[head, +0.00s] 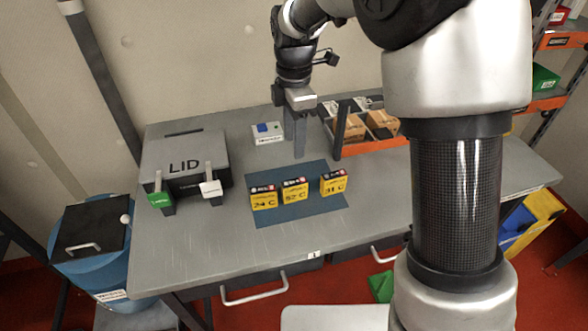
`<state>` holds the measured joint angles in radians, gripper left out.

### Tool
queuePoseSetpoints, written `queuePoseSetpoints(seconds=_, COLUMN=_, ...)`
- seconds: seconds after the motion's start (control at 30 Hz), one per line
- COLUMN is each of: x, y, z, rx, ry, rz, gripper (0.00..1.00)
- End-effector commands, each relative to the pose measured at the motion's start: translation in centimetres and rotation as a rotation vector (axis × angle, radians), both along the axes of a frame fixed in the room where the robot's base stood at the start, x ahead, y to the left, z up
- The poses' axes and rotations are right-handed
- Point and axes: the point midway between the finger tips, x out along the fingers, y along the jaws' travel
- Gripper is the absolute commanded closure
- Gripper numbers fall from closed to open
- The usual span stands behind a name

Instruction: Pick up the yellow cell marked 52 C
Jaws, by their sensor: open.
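The yellow cell marked 52 C (295,193) stands on a blue mat (317,215) on the grey workbench. It is the middle one of three yellow cells with dark tops. The cell marked 24 C (263,199) is close on its left, and the cell marked 31 C (334,185) is on its right with a wider gap. My gripper (299,140) points down above the bench, behind the cells and apart from them. It is open, and I see nothing held in it.
A grey box marked LID (185,158) with green and white tags stands at the left. A small white box with a blue button (266,133) is at the back. An orange-edged tray (375,146) with brown boxes is behind right. The bench front is clear.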

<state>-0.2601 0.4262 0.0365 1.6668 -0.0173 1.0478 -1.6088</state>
Motion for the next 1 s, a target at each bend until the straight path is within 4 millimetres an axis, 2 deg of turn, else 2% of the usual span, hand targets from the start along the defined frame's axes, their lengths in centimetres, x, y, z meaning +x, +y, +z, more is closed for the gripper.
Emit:
queuePoseSetpoints(seconds=0.4, x=-0.2, y=-0.1, z=-8.8, rx=-0.002, ry=0.007, rz=0.001, gripper=0.58)
queuePoseSetpoints(seconds=0.53, x=-0.1, y=0.0, z=-10.7, rx=-0.001, ry=0.003, rz=0.002, gripper=0.58)
queuePoseSetpoints(seconds=0.77, x=-0.2, y=0.0, z=-12.2, rx=-0.001, ry=0.004, rz=0.0, gripper=0.58)
queuePoseSetpoints(seconds=1.0, x=-0.3, y=0.1, z=-15.7, rx=-0.002, ry=0.003, rz=0.0, gripper=0.58)
